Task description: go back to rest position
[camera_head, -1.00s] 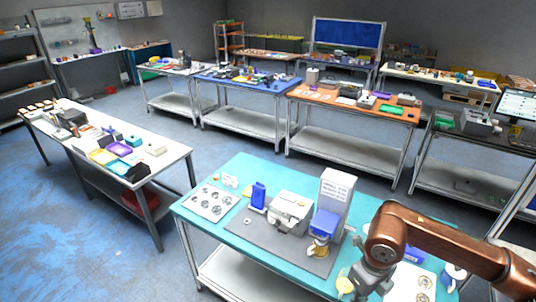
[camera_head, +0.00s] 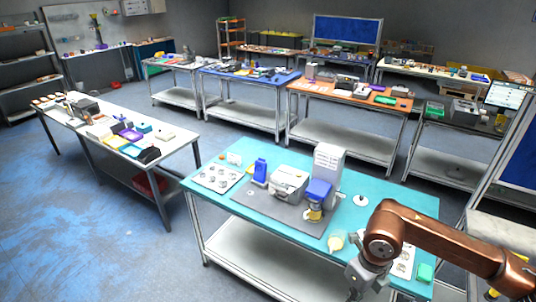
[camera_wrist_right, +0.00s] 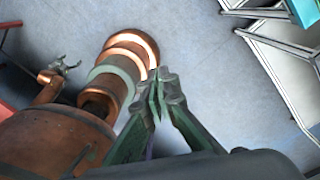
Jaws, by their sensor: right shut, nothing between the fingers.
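My right gripper (camera_wrist_right: 161,78) is shut and empty in the right wrist view, its green-grey fingers meeting above the bare floor. In the head view my copper right arm comes in from the right. Its gripper (camera_head: 362,284) hangs at the front edge of the teal table (camera_head: 395,200), holding nothing. A small gripper (camera_wrist_right: 62,68) on a copper arm shows at the left of the right wrist view. It looks like my left gripper, too small to tell its jaw state. My left arm does not show in the head view.
On the teal table stand a grey machine (camera_head: 288,184), a white box-shaped device (camera_head: 328,163), a blue item (camera_head: 260,170) and a white tray (camera_head: 218,178). A white table (camera_head: 178,142) stands to the left. Open blue floor (camera_head: 90,235) lies at the lower left.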

